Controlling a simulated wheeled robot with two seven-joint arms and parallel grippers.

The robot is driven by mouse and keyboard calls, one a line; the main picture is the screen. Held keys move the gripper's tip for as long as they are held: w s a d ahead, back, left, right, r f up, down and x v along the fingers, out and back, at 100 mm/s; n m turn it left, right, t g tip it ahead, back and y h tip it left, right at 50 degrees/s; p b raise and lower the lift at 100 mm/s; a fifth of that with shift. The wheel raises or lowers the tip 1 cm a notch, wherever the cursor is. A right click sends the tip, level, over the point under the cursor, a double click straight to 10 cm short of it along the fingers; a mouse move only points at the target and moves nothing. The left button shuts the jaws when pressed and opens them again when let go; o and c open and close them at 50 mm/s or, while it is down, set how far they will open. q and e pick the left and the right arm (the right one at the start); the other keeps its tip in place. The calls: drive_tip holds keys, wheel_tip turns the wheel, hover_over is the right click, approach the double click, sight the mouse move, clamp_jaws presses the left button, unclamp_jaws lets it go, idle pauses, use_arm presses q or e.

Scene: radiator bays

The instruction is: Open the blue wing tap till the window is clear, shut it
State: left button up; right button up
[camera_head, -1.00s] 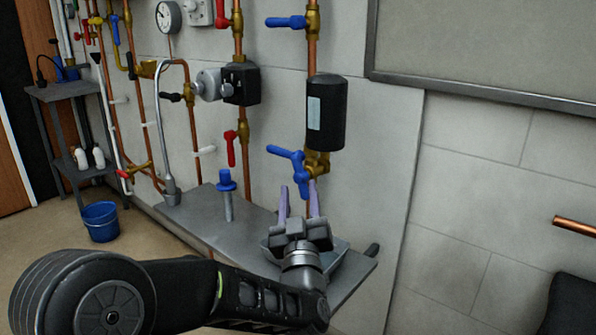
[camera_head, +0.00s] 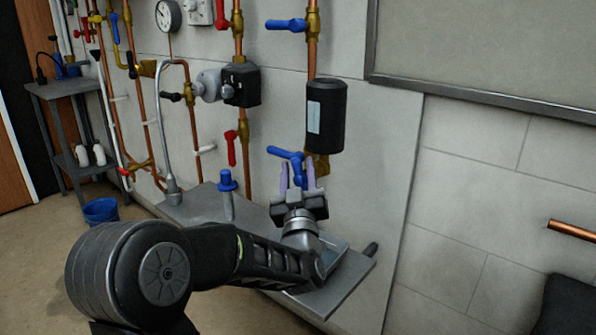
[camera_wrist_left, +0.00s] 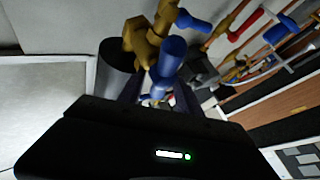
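The blue wing tap (camera_head: 284,153) sits on a brass valve body (camera_head: 320,165) under a black cylinder (camera_head: 337,118) with a pale window strip (camera_head: 314,119). My left gripper (camera_head: 297,176) is just below the tap, fingers pointing up and apart. In the left wrist view the blue wing (camera_wrist_left: 171,57) lies ahead of and seemingly between the finger ends; I cannot tell whether they touch it. The brass body (camera_wrist_left: 148,38) and dark cylinder (camera_wrist_left: 112,70) show there too. My right gripper is not in view.
Another blue lever (camera_head: 285,24) is above. A red lever (camera_head: 231,148) and a curved grey pipe (camera_head: 162,110) stand left.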

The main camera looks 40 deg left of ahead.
use_arm(q)
clamp_jaws()
idle(0.3)
drive_tip(key=shift+n, duration=0.3)
drive_tip(key=shift+a+n+g+h+p, duration=0.15)
drive_tip(key=shift+n+g+h+p, duration=0.25)
drive_tip(key=shift+n+g+p, duration=0.65)
drive_tip(key=n+g+p, duration=0.1)
drive_tip(key=p, duration=0.1)
drive_tip(key=n+g+h+p, duration=0.1)
drive_tip(key=p, duration=0.1)
drive_tip(key=shift+a+n, duration=0.25)
drive_tip(key=shift+n, duration=0.1)
drive_tip(key=shift+a+f+n+g+h+p, duration=0.1)
drive_tip(key=shift+f+n+g+h+p, duration=0.3)
drive_tip(key=shift+n+h+p, duration=0.9)
drive_tip(key=shift+a+f+n+g+h+p, duration=0.1)
drive_tip(key=shift+f+n+g+h+p, duration=0.35)
drive_tip(key=shift+p, duration=1.75)
drive_tip(key=shift+a+f+n+g+h+p, duration=0.1)
drive_tip(key=shift+f+n+g+h+p, duration=0.3)
drive_tip(key=shift+h+p, duration=1.05)
drive_tip(key=shift+d+r+y+p, duration=0.1)
drive_tip(key=shift+y+p, duration=0.2)
